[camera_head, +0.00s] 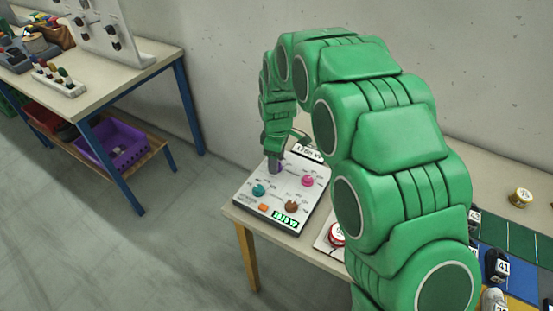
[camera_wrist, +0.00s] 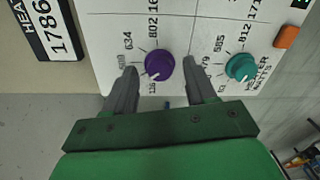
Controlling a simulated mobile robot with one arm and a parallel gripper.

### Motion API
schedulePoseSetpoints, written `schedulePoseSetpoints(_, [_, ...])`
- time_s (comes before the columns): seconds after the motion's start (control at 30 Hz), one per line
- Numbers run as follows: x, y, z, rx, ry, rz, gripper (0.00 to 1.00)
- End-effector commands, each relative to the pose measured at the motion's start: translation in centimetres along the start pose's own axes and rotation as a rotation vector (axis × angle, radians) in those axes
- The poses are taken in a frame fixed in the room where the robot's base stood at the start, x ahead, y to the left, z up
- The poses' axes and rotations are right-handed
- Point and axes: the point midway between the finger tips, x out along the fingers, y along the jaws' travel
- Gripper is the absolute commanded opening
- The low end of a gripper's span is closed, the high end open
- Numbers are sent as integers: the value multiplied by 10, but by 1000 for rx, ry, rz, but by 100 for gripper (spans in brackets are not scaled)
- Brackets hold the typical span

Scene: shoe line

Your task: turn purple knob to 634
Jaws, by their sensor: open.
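The purple knob (camera_wrist: 159,66) sits on a white control panel (camera_wrist: 190,20). In the wrist view, my gripper (camera_wrist: 161,68) is open, with one dark finger to the left of the knob and one to the right, and gaps show between them. A small white mark on the knob faces down and slightly left, towards a partly readable label at its lower edge. The printed 634 label (camera_wrist: 127,42) is at the knob's upper left. In the head view, my gripper (camera_head: 276,160) is at the panel's back edge and largely hides the purple knob.
A teal knob (camera_wrist: 241,67) and an orange button (camera_wrist: 286,37) are to the right. In the head view, a pink knob (camera_head: 307,181), a brown knob (camera_head: 291,206) and a lit green display (camera_head: 285,218) share the panel. A red-rimmed round item (camera_head: 336,235) stands nearby.

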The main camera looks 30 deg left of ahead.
Motion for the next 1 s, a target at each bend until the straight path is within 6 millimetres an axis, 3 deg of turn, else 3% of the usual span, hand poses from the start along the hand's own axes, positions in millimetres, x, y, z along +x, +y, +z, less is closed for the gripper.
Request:
schedulePoseSetpoints(0.07, [0, 0, 0, 0, 0, 0, 56])
schedulePoseSetpoints(0.43, [0, 0, 0, 0, 0, 0, 0])
schedulePoseSetpoints(0.77, [0, 0, 1, 47, 2, 0, 0])
schedulePoseSetpoints(1.0, [-1, 0, 1, 192, 8, -1, 0])
